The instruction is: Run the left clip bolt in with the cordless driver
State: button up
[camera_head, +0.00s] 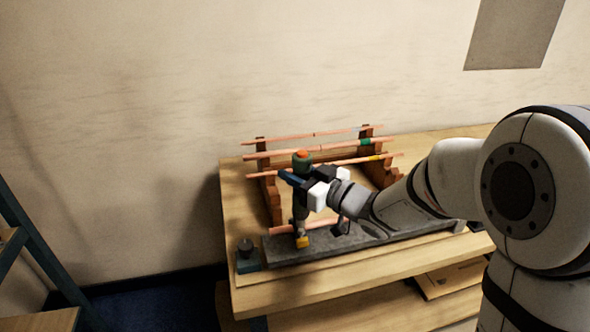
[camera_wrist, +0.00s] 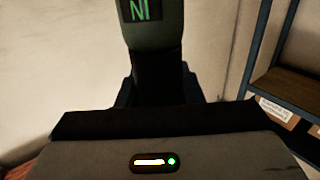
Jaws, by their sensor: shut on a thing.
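My gripper (camera_head: 308,184) is shut on the cordless driver (camera_head: 301,206) at the left part of the workbench. The driver is dark green and grey with an orange top, and stands roughly upright. Its lower end meets a small yellow piece (camera_head: 302,242) at the front of the grey slab (camera_head: 365,246); I cannot tell whether they touch or are one part. In the wrist view the driver's green body and dark grip (camera_wrist: 165,75) rise between the jaws. The left clip bolt cannot be made out. A copper pipe (camera_head: 283,227) lies along the slab, partly hidden behind the driver and my arm.
A wooden rack (camera_head: 270,200) behind the driver carries several copper pipes with coloured bands. A small dark block with a round knob (camera_head: 247,255) sits at the bench's left end. A blue-framed shelf (camera_head: 32,245) stands at far left. The bench's (camera_head: 300,285) front strip is clear.

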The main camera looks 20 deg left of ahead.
aim_at(296, 159)
jog(key=shift+f, duration=0.45)
jog(key=shift+f+b, duration=0.8)
jog(key=shift+b, duration=0.75)
dwell(4.2)
jog(key=shift+r, duration=0.1)
jog(key=shift+r+p, duration=2.15)
jog(key=shift+r, duration=0.9)
jog(key=shift+s+f, duration=0.1)
jog(key=shift+f, duration=0.05)
